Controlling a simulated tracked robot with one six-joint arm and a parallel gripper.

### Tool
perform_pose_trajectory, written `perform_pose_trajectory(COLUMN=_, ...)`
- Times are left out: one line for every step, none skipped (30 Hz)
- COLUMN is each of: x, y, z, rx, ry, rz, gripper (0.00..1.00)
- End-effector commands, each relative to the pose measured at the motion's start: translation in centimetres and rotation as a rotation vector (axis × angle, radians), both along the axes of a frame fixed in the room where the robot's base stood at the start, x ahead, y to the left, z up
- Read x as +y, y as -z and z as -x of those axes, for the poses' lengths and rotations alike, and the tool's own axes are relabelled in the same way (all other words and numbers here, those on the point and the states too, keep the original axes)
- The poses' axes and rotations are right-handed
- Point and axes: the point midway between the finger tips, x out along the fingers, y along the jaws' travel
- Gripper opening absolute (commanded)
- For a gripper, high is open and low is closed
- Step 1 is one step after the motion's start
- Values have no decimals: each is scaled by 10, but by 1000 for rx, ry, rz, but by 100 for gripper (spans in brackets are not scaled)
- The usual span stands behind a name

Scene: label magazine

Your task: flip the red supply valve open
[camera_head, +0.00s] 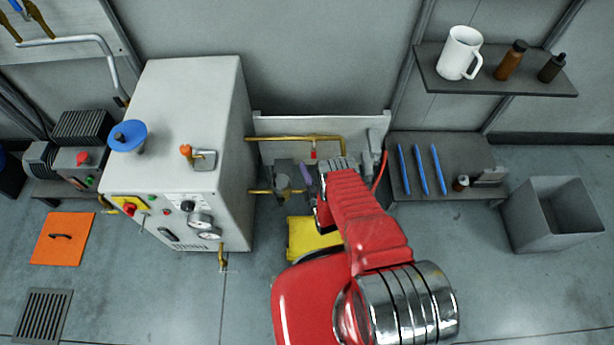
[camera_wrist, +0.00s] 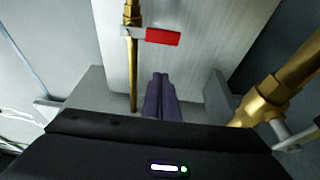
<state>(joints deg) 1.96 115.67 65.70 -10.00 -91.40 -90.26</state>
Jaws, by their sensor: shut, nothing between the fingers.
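The red supply valve's lever (camera_wrist: 163,36) shows in the wrist view, at the top middle. It sticks out to the right from a thin upright brass pipe (camera_wrist: 133,70), crosswise to it. In the head view a small red part, likely this valve (camera_head: 313,153), sits under the brass pipe along the back panel. My gripper (camera_wrist: 160,78) has purple fingers, closed together and empty. In the wrist view their tips lie below the lever, right of the pipe, apart from the lever in the picture. In the head view my gripper (camera_head: 306,171) is partly hidden by my red arm.
A thick brass fitting (camera_wrist: 265,100) stands at the right in the wrist view. The white cabinet (camera_head: 180,150) is left of my arm, a yellow container (camera_head: 305,240) below it. A bench with blue pens (camera_head: 421,170) and a grey bin (camera_head: 553,215) are at the right.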

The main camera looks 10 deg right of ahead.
Motion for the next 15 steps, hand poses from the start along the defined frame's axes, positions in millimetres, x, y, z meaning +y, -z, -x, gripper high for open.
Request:
perform_pose_trajectory(x=1, y=0, z=-8, rx=-2, ry=0, rz=0, gripper=0)
perform_pose_trajectory(x=1, y=0, z=-12, rx=-2, ry=0, rz=0, gripper=0)
perform_pose_trajectory(x=2, y=0, z=-17, rx=-2, ry=0, rz=0, gripper=0)
perform_pose_trajectory(x=3, y=0, z=-21, rx=-2, ry=0, rz=0, gripper=0)
perform_pose_trajectory(x=4, y=0, z=-26, rx=-2, ry=-1, rz=0, gripper=0)
perform_pose_trajectory(x=4, y=0, z=-30, rx=-1, ry=-1, rz=0, gripper=0)
perform_pose_trajectory(x=5, y=0, z=-34, rx=-2, ry=-1, rz=0, gripper=0)
perform_pose_trajectory(x=5, y=0, z=-37, rx=-1, ry=-1, rz=0, gripper=0)
perform_pose_trajectory(x=6, y=0, z=-42, rx=-1, ry=-1, rz=0, gripper=0)
perform_pose_trajectory(x=7, y=0, z=-46, rx=-2, ry=-1, rz=0, gripper=0)
perform_pose_trajectory(x=6, y=0, z=-49, rx=0, ry=0, rz=0, gripper=0)
perform_pose_trajectory(x=-3, y=1, z=-45, rx=3, ry=4, rz=0, gripper=0)
perform_pose_trajectory(x=-7, y=1, z=-44, rx=3, ry=5, rz=0, gripper=0)
perform_pose_trajectory(x=-10, y=1, z=-44, rx=2, ry=4, rz=0, gripper=0)
perform_pose_trajectory(x=-15, y=1, z=-43, rx=1, ry=4, rz=0, gripper=0)
